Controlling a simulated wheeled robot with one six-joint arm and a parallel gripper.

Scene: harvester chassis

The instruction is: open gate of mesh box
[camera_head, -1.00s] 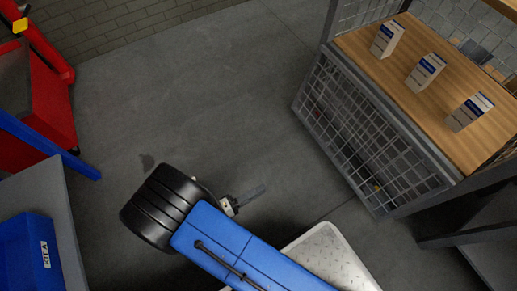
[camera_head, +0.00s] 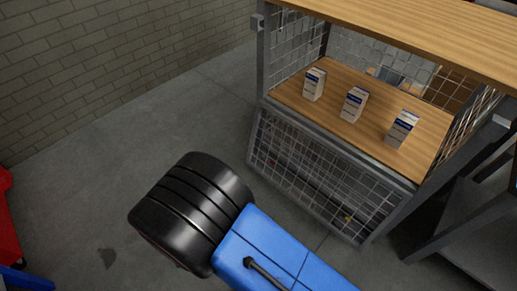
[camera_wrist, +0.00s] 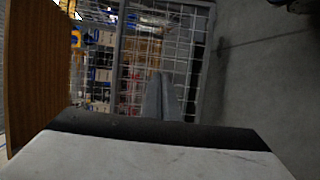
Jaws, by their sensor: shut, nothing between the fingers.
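The mesh box (camera_head: 262,60) stands at the upper right in the head view, a grey-framed wire cage with wooden shelves. In the head view my blue and black arm is at the bottom middle, and the gripper is hidden there.
Several small white-and-blue boxes, one of them (camera_head: 354,104), stand on the wooden shelf (camera_head: 330,88). A brick wall (camera_head: 90,70) runs along the left. A red object (camera_head: 6,225) is at the left edge. The grey floor (camera_head: 130,150) left of the box is clear.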

